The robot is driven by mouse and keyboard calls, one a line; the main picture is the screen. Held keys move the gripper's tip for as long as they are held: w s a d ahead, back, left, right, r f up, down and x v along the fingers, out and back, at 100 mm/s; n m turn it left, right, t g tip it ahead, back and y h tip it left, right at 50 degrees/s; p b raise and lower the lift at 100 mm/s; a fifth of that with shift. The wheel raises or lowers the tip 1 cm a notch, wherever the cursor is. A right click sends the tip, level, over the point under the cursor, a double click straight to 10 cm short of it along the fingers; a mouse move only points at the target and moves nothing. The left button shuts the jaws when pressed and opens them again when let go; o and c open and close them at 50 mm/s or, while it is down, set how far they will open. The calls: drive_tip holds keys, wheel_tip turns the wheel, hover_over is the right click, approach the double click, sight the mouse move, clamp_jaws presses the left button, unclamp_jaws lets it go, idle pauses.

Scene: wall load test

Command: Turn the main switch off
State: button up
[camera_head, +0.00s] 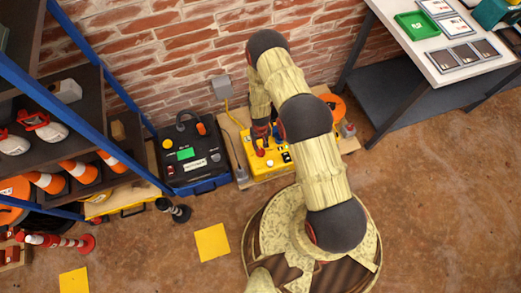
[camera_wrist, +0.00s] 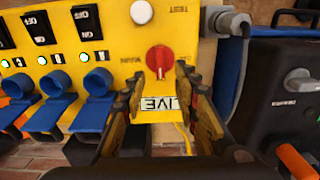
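The main switch looks to be a red rotary knob (camera_wrist: 159,59) with a pale pointer mark, on the face of a yellow power box (camera_wrist: 120,62). The box also shows on the floor in the head view (camera_head: 284,169). A white label reading LIVE (camera_wrist: 160,104) sits below the knob in the wrist view. My gripper (camera_wrist: 160,76) is open, its two fingers left and right of the knob's lower part with gaps between. Whether a finger touches it I cannot tell. In the head view my gripper (camera_head: 261,131) is over the box and hides part of it.
Black rocker switches (camera_wrist: 85,22) and blue socket covers (camera_wrist: 92,95) are left of the knob. A grey plug (camera_wrist: 228,22) is at the box's right side. A black and blue case (camera_head: 192,158) stands beside the box. Shelving (camera_head: 95,100) is at left; a brick wall is behind.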

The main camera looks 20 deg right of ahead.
sight(261, 150)
wheel_tip(261, 150, down, 7)
drive_tip(key=b, duration=0.2)
drive_tip(key=shift+b, duration=0.35)
drive_tip(key=shift+c, duration=0.6)
clamp_jaws()
